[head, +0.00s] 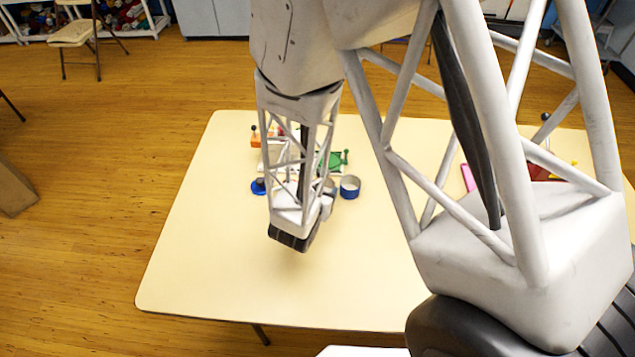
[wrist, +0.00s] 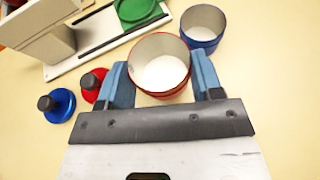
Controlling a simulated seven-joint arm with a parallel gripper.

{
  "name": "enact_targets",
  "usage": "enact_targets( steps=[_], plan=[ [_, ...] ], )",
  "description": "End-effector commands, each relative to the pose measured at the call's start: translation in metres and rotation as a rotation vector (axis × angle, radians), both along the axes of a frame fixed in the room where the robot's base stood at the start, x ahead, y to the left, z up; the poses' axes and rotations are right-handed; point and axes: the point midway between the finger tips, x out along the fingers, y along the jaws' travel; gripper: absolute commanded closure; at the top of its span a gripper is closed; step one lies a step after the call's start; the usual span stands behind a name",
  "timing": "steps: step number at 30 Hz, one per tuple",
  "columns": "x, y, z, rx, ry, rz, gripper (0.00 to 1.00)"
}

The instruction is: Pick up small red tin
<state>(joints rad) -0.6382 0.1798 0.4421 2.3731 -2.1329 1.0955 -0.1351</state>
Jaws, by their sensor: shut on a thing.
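The small red tin (wrist: 160,46) is an open, round, empty-looking tin with a red rim and a grey inside. In the wrist view it stands between the two blue fingers of my gripper (wrist: 161,66), which is shut on it, one finger on each side. Whether the tin touches the table cannot be told.
A blue tin (wrist: 202,25) stands close beyond the right finger. A red knobbed piece (wrist: 92,85) and a blue knobbed piece (wrist: 57,105) lie left of the left finger. A white board (wrist: 98,45) with a green round part is behind. The near table (head: 230,280) is clear.

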Motion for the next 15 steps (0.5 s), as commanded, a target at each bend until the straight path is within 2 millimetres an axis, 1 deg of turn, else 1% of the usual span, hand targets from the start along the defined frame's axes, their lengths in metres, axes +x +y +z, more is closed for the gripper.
enact_targets(
  steps=[1,6,15],
  plan=[
    [-0.009,-0.003,0.002,0.000,-0.001,0.001,0.64],
    [-0.038,-0.015,0.004,0.000,-0.001,0.000,0.64],
    [-0.081,-0.032,0.008,0.001,0.000,0.001,0.64]
  ],
)
